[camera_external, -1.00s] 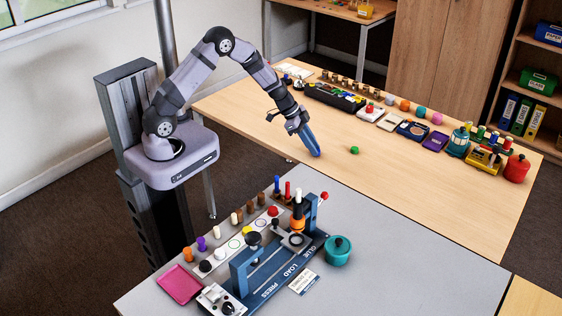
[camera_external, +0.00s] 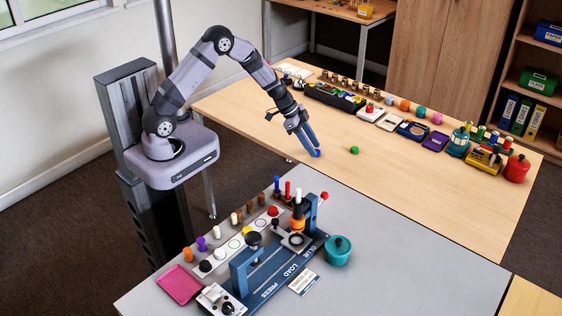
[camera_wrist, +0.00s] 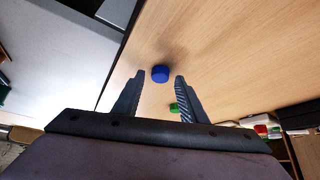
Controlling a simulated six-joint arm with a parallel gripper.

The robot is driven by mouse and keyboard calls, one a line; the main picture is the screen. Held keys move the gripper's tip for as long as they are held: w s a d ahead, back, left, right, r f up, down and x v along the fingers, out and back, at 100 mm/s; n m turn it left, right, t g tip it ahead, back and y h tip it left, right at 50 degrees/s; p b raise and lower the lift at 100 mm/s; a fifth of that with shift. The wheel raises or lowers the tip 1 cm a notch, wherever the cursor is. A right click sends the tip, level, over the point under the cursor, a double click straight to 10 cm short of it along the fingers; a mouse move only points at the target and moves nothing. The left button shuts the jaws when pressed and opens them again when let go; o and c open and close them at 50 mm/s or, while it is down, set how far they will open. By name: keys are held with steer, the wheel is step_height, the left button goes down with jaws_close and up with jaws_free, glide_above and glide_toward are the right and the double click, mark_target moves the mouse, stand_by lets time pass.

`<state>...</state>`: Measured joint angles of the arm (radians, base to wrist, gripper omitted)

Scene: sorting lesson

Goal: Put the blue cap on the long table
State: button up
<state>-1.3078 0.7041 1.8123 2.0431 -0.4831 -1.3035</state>
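The blue cap (camera_external: 317,153) rests on the long wooden table (camera_external: 400,190), near its front left edge. In the wrist view the blue cap (camera_wrist: 160,73) sits on the wood, between and a little beyond the fingertips, with a gap on both sides. My gripper (camera_external: 309,147) is just above the cap, pointing down. Its two fingers (camera_wrist: 159,75) stand apart and hold nothing.
A green cap (camera_external: 354,150) lies on the table to the right of my gripper. A row of trays, balls and a red pot (camera_external: 517,168) lines the far side. The grey table (camera_external: 400,270) with the press stands in front.

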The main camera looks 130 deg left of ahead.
steer(key=p+v, duration=0.2)
steer(key=v, duration=0.9)
steer(key=shift+r+p, duration=0.25)
steer(key=shift+p, duration=0.05)
steer(key=w+d+r+m+y, duration=0.1)
steer(key=w+d+r+y, duration=0.2)
steer(key=w, duration=0.8)
steer(key=w+d+r, duration=0.3)
steer(key=w+d, duration=0.3)
steer(key=d, duration=0.2)
steer(key=s+d+f+m+g+h, duration=0.1)
steer(key=s+d, duration=0.3)
steer(key=d, duration=0.7)
steer(key=s+d+f+m+g+h, duration=0.1)
steer(key=s+d+f+g+h, duration=0.1)
steer(key=d, duration=0.9)
steer(key=s+d+f+m+g+h, duration=0.2)
steer(key=s+d, duration=0.5)
steer(key=d, duration=0.4)
steer(key=shift+f+g+h, duration=0.15)
steer(key=shift+g+h, duration=0.25)
steer(key=shift+g, duration=0.1)
